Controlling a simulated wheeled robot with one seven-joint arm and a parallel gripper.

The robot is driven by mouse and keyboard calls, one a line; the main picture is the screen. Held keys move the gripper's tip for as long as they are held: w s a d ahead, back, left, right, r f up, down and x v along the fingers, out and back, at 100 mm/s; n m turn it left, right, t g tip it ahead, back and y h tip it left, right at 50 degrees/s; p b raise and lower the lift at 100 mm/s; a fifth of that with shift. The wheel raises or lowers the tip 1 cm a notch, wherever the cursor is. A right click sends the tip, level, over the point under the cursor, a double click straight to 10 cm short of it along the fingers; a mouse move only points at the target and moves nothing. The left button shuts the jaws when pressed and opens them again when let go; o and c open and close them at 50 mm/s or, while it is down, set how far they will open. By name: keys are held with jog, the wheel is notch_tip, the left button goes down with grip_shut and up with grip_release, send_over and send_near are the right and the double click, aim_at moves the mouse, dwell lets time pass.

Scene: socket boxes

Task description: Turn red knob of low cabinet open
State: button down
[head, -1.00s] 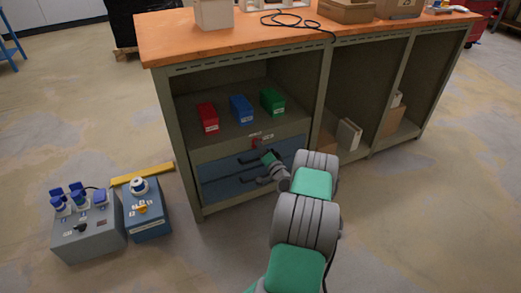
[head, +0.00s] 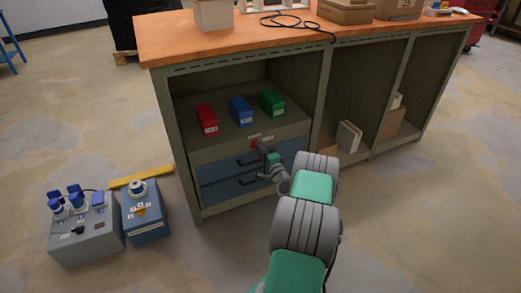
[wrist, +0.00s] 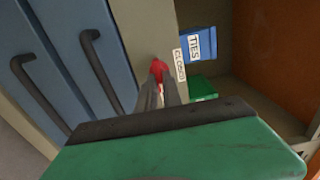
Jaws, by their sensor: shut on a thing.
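The red knob (head: 254,144) sits on the grey front strip of the low cabinet (head: 222,151), above its two blue drawers. In the wrist view the knob (wrist: 158,67) shows at the tips of my gripper (wrist: 160,82), whose fingers are closed on it. In the head view my gripper (head: 261,148) reaches the knob from the front right. A white label (wrist: 180,65) reading CLOSED is beside the knob in the wrist view. The fingers hide part of the knob, and I cannot tell its exact angle.
Two dark drawer handles (wrist: 40,92) stick out close to my gripper. Red (head: 207,118), blue (head: 241,111) and green (head: 272,103) boxes stand on the cabinet top, inside the orange-topped workbench (head: 260,32). Two socket boxes (head: 88,238) sit on the floor at left.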

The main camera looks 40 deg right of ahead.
jog(key=shift+d, duration=0.1)
jog(key=c, duration=1.5)
grip_release()
jog(key=shift+s, duration=0.1)
jog(key=p+v, duration=0.2)
jog(key=v, duration=0.5)
jog(key=shift+s, duration=0.3)
